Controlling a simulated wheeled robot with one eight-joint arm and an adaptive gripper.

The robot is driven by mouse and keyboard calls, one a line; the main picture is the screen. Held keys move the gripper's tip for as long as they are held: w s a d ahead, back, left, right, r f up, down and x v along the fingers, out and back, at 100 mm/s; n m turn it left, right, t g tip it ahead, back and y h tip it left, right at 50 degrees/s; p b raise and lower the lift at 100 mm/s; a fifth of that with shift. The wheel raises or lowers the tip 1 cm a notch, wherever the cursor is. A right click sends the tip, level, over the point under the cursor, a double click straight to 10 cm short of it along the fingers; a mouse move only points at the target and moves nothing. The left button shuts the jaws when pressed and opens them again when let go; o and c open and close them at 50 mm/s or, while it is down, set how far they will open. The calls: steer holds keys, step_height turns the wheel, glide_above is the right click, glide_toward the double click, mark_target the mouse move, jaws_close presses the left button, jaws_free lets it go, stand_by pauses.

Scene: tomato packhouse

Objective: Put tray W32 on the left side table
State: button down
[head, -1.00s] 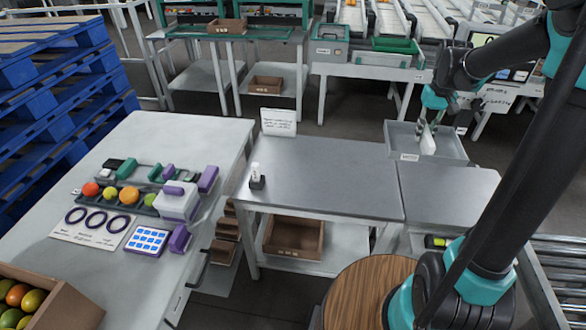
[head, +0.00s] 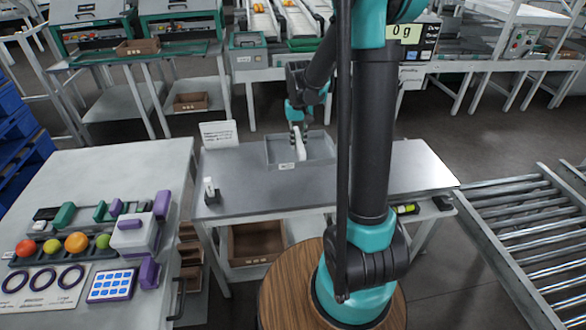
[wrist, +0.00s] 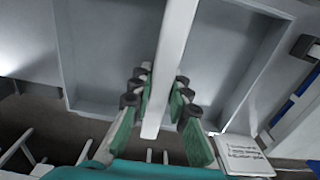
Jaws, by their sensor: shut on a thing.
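A shallow grey tray (head: 322,150) with a white upright handle (head: 301,150) across its middle is in front of me, over the back of the grey middle table. Its front label is too small to read. My gripper (head: 297,132) is shut on the handle from above. The wrist view shows the handle (wrist: 170,70) between the green finger pads and the tray floor (wrist: 110,60) on both sides. I cannot tell whether the tray touches the tabletop. The left side table (head: 135,165) is pale, with its back half clear.
The left table's front holds a fruit rack (head: 80,250), purple rings (head: 43,279), a blue-buttoned pad (head: 111,285) and a white-purple device (head: 135,235). A sign (head: 218,134) and small holder (head: 211,190) stand on the middle table's left. A roller conveyor (head: 530,225) is right.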

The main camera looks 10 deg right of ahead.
step_height(320, 180, down, 12)
steer(key=shift+d+f, duration=0.1)
stand_by(0.5)
steer(key=shift+f, duration=0.1)
steer(key=c, duration=1.5)
jaws_free()
steer(key=shift+o, duration=0.2)
step_height(320, 180, up, 12)
steer(key=shift+s+r, duration=0.2)
steer(key=shift+s, duration=0.05)
steer(key=s+d+f+t, duration=0.1)
steer(key=s+d+t, duration=0.1)
steer(key=s, duration=0.9)
steer(key=s+d+t, duration=0.1)
steer(key=s+t, duration=0.1)
steer(key=s, duration=0.9)
steer(key=shift+d+f, duration=0.35)
steer(key=shift+d, duration=0.05)
